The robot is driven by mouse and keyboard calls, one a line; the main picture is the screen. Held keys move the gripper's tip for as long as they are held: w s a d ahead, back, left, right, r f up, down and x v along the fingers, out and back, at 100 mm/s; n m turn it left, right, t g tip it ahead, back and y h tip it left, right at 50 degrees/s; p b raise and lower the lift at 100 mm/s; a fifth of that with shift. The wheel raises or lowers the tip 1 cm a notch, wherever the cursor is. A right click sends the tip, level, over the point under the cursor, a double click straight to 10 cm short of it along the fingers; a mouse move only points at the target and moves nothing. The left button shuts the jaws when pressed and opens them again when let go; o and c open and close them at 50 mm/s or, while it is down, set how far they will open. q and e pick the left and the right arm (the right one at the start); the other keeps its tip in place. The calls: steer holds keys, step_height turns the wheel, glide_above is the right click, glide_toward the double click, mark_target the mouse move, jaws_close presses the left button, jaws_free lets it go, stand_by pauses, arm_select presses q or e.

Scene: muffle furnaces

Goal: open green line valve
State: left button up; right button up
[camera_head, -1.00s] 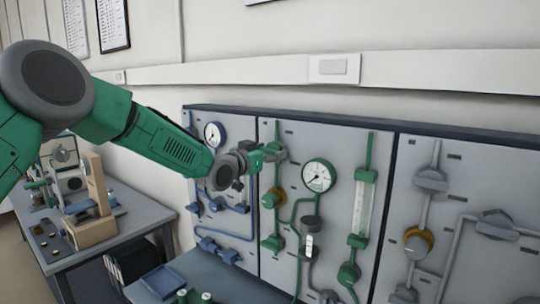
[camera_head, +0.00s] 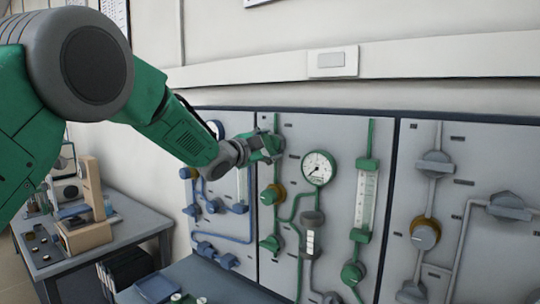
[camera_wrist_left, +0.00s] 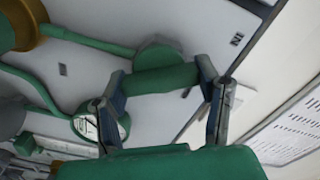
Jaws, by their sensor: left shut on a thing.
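The green line valve has a green bar-shaped handle (camera_wrist_left: 160,80) on a round green base. It is at the top of the green pipe on the middle panel, and in the head view my gripper largely covers it. My left gripper (camera_head: 268,146) reaches it from the left. In the left wrist view, the fingers of this gripper (camera_wrist_left: 162,84) are on either side of the handle, shut on it. My right gripper is not in view.
A round gauge (camera_head: 318,168) and a flow tube (camera_head: 366,198) sit right of the valve. Blue valves (camera_head: 214,206) are on the left panel, grey valves (camera_head: 435,164) on the right. A bench (camera_head: 110,244) stands at left.

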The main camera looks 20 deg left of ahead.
arm_select(q)
steer(key=m+b, duration=0.2)
steer(key=f+m+b, duration=0.1)
steer(key=m, duration=0.1)
steer(key=shift+m+b, duration=0.35)
steer(key=shift+m, duration=0.05)
steer(key=shift+m+b, duration=0.55)
steer(key=shift+m, duration=0.15)
steer(key=o, duration=1.2)
steer(key=shift+c, duration=0.2)
steer(key=shift+w+r, duration=0.1)
steer(key=shift+r, duration=0.05)
